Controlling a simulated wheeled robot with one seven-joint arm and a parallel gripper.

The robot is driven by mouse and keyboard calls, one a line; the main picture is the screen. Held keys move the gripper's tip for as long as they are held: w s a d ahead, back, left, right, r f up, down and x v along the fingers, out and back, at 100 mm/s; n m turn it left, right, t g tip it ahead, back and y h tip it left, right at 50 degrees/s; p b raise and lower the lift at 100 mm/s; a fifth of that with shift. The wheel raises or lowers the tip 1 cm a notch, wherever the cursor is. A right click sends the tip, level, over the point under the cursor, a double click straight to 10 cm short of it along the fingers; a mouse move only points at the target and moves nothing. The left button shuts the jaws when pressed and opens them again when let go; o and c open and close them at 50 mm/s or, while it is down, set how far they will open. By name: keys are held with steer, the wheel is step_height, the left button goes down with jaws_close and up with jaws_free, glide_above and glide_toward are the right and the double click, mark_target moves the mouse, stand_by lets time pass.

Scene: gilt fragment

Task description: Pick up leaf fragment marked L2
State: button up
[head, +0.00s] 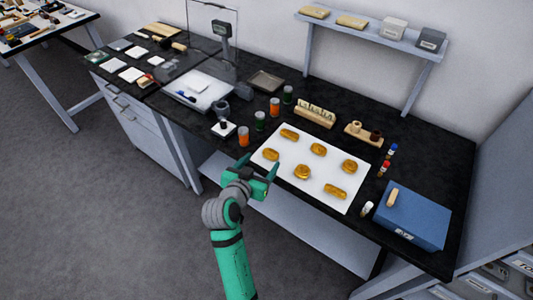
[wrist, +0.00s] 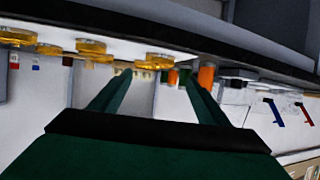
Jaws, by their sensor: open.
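Several gold leaf fragments lie apart on a white sheet (head: 285,184) on the black bench: back row (head: 289,134), (head: 318,149) and (head: 349,166), front row (head: 270,154), (head: 302,172) and (head: 335,191). No mark is legible, so I cannot tell which is L2. My green gripper (head: 260,166) is open and empty at the sheet's front left edge, beside the front-left fragment. In the wrist view, my open fingers (wrist: 156,82) have a gold piece (wrist: 160,60) beyond them, with other gold pieces to the left.
Orange (head: 243,136) and green jars stand left of and behind the sheet. A wooden rack (head: 315,114) and a wooden block with knobs (head: 363,133) stand behind it. A blue box (head: 412,217) is at the right. Small vials (head: 384,168) stand near the sheet's right edge.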

mark_target(269, 154)
steer(key=shift+x, duration=4)
steer(key=shift+s+f, duration=0.1)
steer(key=shift+f, duration=0.05)
steer(key=c, duration=1.1)
